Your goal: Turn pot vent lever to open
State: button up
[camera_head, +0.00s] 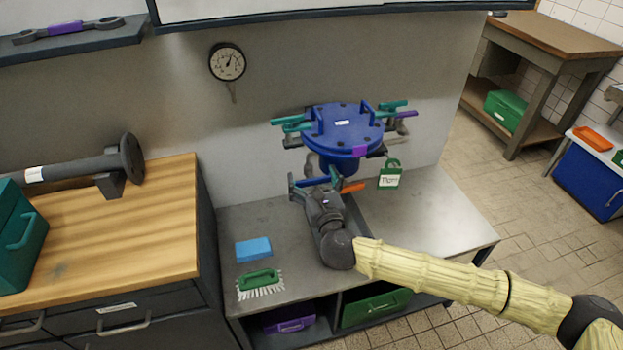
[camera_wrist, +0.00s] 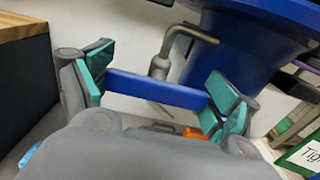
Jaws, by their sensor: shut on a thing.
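The blue pot (camera_head: 343,130) stands on the grey bench against the wall, its round lid ringed by teal and purple clamp handles. My gripper (camera_head: 313,182) is in front of the pot, low on its near side. In the wrist view, the teal finger pads of my gripper (camera_wrist: 155,92) are at the two ends of a flat blue bar (camera_wrist: 157,90), shut on it lengthwise. This bar seems to be the vent lever. A bent grey pipe (camera_wrist: 162,62) rises behind it. An orange handle (camera_head: 352,187) sits just right of my gripper; it shows partly in the wrist view (camera_wrist: 194,133).
A green padlock-shaped tag (camera_head: 390,180) hangs right of the pot. A blue sponge (camera_head: 253,249) and a green brush (camera_head: 259,279) lie on the bench's left. A pressure gauge (camera_head: 227,62) is on the wall. The bench's right side is clear.

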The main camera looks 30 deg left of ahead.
jog(key=shift+s, duration=0.1)
jog(key=shift+f+n, duration=0.1)
jog(key=shift+n, duration=0.3)
jog(key=shift+s+d+f+n+b, duration=0.1)
jog(key=shift+n+b, duration=0.75)
jog(key=shift+n, duration=0.05)
jog(key=n+b, duration=0.2)
jog(key=n, duration=0.4)
jog(key=shift+s, duration=0.1)
jog(key=n, duration=0.5)
jog(key=shift+f+b, duration=0.1)
jog(key=shift+b, duration=0.3)
jog(key=n, duration=0.4)
jog(key=shift+s+f+n, duration=0.1)
jog(key=shift+f+n, duration=0.05)
jog(key=shift+n, duration=0.15)
jog(key=o, duration=0.8)
